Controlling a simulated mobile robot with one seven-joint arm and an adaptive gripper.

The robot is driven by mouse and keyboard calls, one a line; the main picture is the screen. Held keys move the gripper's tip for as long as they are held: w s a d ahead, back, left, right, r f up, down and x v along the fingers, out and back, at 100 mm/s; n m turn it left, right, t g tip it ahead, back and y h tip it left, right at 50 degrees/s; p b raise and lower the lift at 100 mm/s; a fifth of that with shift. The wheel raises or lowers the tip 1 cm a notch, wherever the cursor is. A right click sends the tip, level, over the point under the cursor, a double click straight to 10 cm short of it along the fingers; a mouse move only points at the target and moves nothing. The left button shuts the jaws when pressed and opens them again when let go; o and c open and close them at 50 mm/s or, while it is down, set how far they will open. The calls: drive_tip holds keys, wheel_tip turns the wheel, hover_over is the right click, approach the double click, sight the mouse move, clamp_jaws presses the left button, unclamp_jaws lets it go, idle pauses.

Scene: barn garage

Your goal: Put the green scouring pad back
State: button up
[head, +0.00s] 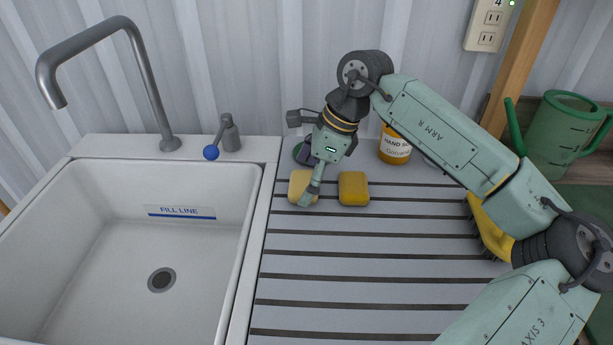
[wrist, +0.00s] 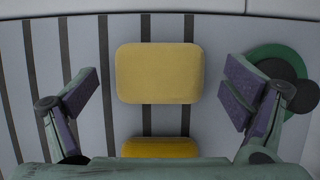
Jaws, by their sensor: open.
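My gripper (head: 306,178) is open over a pale yellow, sponge-like block (head: 299,187) on the ribbed drainboard. In the wrist view the block (wrist: 160,72) lies between the spread fingers, with gaps on both sides. A deeper yellow block (head: 353,188) lies just to its right in the head view; its edge (wrist: 160,147) shows at the bottom of the wrist view. A round green thing (wrist: 262,53) with a dark part on it sits beyond one finger, partly hidden. I cannot tell whether it is the green scouring pad; no other pad shows clearly.
A white sink (head: 95,250) with a tap (head: 150,90) is on the left. An amber hand soap jar (head: 395,150) stands behind the blocks. A yellow object (head: 487,228) is partly behind my arm. A green watering can (head: 562,135) stands at right. The front drainboard (head: 360,275) is clear.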

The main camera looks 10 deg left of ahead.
drive_tip(key=shift+r, duration=0.1)
drive_tip(key=b+v, duration=0.2)
drive_tip(key=v, duration=1)
